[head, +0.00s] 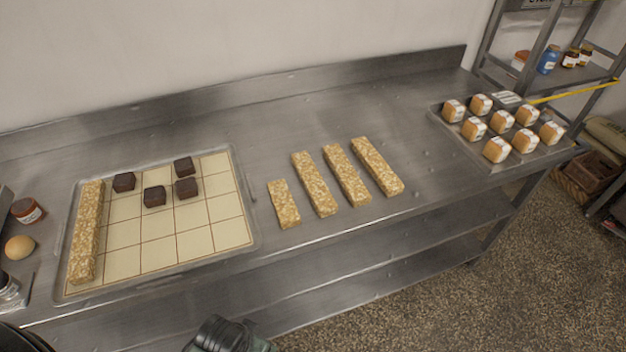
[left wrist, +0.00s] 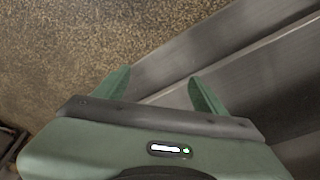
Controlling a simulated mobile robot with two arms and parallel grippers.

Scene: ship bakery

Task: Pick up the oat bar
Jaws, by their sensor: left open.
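Several oat bars lie on the steel counter: a short oat bar (head: 284,204), and three longer ones to its right, the first long bar (head: 314,184), the middle long bar (head: 347,175) and the rightmost long bar (head: 377,167). Another long oat bar (head: 87,232) lies along the left column of the gridded tray (head: 250,200). My left gripper (left wrist: 160,88) is open in the left wrist view, with its green fingers apart and nothing between them. Floor and steel shelf edges show beyond it, no oat bar. My right gripper is not seen.
Several dark brown blocks (head: 154,196) sit on the tray's grid. A tray of small pale loaves (head: 497,149) stands at the counter's right end. The counter (head: 240,120) is clear behind the bars.

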